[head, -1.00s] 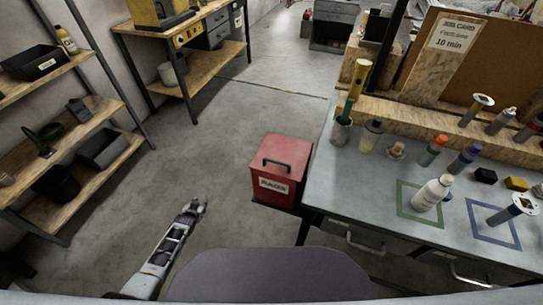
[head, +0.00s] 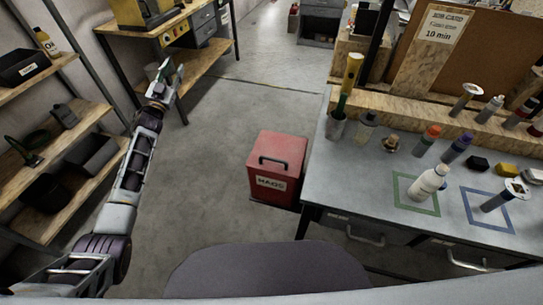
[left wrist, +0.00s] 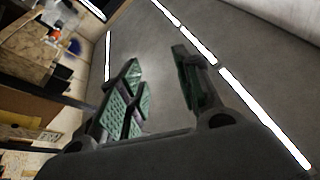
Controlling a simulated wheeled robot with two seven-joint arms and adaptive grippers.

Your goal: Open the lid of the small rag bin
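The small rag bin (head: 276,168) is a red box with a "RAGS" label on its front and a dark handle on its lid. It stands at the left end of the workbench in the head view, and its lid is shut. My left gripper (head: 167,78) is raised to the upper left of the bin, well apart from it. In the left wrist view my left gripper (left wrist: 160,85) has its green-padded fingers spread with nothing between them. The bin does not show clearly in the left wrist view. My right gripper is not in view.
The workbench (head: 345,190) on the right carries a white bottle (head: 428,183), several spray cans and a cup of tools (head: 336,125). Wooden shelves (head: 60,185) with dark bins stand on the left. The floor (head: 215,165) between shelves and bin is clear.

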